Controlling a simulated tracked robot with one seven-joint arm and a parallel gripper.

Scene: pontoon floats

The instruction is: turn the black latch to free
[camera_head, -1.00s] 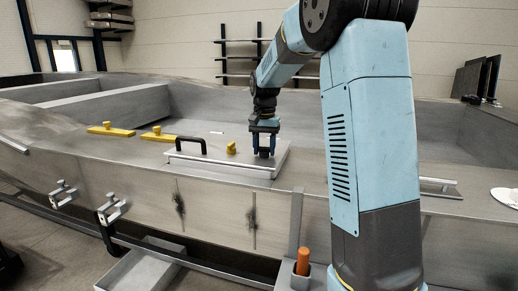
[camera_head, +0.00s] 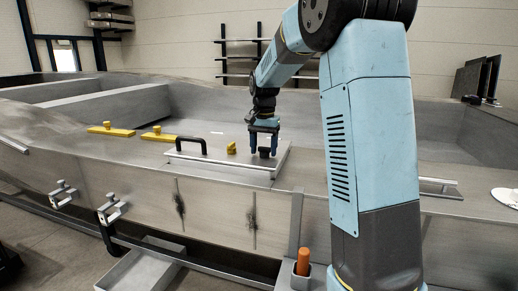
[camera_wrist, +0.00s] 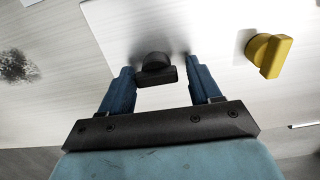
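The black latch (camera_head: 265,154) is a small dark knob with a bar on a flat pale hatch plate (camera_head: 220,174). In the wrist view the latch (camera_wrist: 155,68) lies between the two blue fingers, its bar running across the picture from one finger towards the other. A gap shows on both sides, so the fingers do not touch it there. My gripper (camera_head: 264,151) is open and empty, pointing down just over the latch; it also shows in the wrist view (camera_wrist: 160,73). A yellow latch (camera_head: 231,148) stands left of it, and at upper right in the wrist view (camera_wrist: 268,54).
A black handle (camera_head: 190,145) stands on the plate's left part. Two yellow pieces (camera_head: 110,131) (camera_head: 158,136) lie further left on the deck. A metal rail (camera_head: 220,165) runs along the plate's front edge. An orange grip (camera_head: 303,262) stands in a holder below.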

